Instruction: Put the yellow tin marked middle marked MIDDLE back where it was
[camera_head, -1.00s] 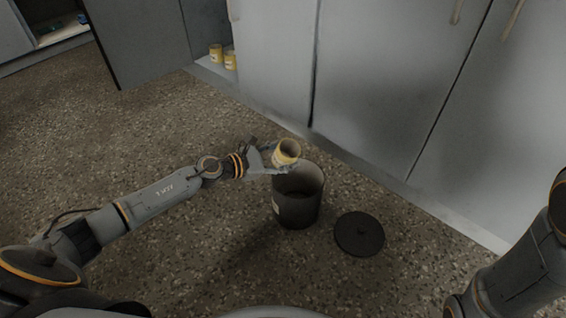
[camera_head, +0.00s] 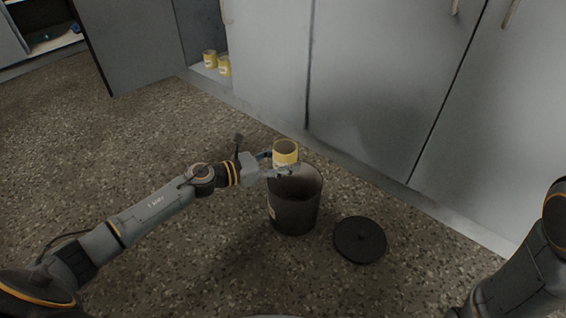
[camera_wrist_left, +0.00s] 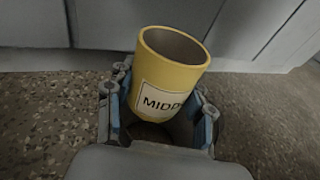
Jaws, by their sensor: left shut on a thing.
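A yellow tin (camera_head: 285,157) with an open top sits between the fingers of my left gripper (camera_head: 280,166), above the rim of a dark bin. In the left wrist view the tin (camera_wrist_left: 172,75) shows a white label reading "MIDD", the rest of it hidden by a finger. The left gripper (camera_wrist_left: 160,112) is shut on the tin, with one finger on each side. The tin is near upright in the head view. Two other yellow tins, one on the left (camera_head: 209,59) and one on the right (camera_head: 225,66), stand at the open cupboard. My right gripper is out of view.
The dark open bin (camera_head: 295,212) stands on the speckled floor. Its round black lid (camera_head: 360,239) lies to the right. Closed grey cupboard doors (camera_head: 385,80) run along the back. An open door (camera_head: 125,45) stands left of the tins. The floor at left is clear.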

